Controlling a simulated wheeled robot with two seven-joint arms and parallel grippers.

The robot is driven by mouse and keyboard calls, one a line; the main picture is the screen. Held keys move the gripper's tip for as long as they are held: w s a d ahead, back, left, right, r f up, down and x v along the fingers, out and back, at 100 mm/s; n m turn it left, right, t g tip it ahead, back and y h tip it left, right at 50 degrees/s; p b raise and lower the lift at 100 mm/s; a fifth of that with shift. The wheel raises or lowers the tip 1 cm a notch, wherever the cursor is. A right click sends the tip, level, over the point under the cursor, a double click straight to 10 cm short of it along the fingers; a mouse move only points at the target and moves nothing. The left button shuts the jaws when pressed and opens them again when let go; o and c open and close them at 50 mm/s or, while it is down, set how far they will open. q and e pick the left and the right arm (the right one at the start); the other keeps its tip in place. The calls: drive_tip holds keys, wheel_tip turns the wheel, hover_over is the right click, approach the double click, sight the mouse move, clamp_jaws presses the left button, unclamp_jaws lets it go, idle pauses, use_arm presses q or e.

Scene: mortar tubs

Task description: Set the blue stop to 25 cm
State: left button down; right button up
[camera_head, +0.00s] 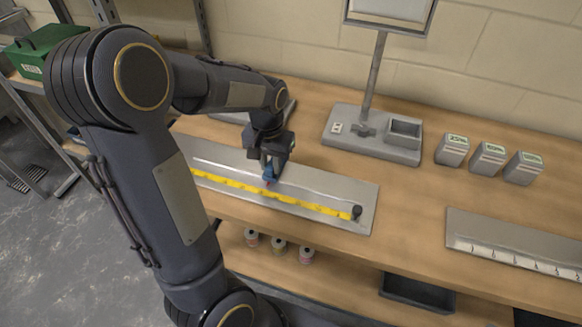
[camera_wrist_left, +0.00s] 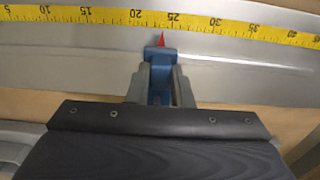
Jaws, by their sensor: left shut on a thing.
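The blue stop (camera_head: 270,173) sits on a grey metal rail plate (camera_head: 365,190) along a yellow measuring tape (camera_head: 315,207). In the left wrist view the blue stop (camera_wrist_left: 162,75) carries a red pointer (camera_wrist_left: 161,40) whose tip meets the lower edge of the tape (camera_wrist_left: 110,16). The tip lies between the 20 and 25 labels, a little left of the 25. My left gripper (camera_head: 268,160) is shut on the blue stop, with its fingers (camera_wrist_left: 160,92) on either side of it. My right gripper is out of view.
A black knob (camera_head: 357,211) is at the tape's right end. Behind stands a grey post base (camera_head: 375,145); several small boxes (camera_head: 488,158) are to its right. A second plate with a white scale (camera_head: 515,245) lies at the right. Cans (camera_head: 279,246) and a dark tray (camera_head: 417,293) are below.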

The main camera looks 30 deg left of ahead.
use_arm(q)
drive_tip(key=shift+s+a, duration=0.1)
drive_tip(key=shift+a, duration=0.45)
drive_tip(key=c, duration=1.3)
unclamp_jaws()
wheel_tip(320, 180, up, 8)
drive_tip(key=shift+f, duration=0.1)
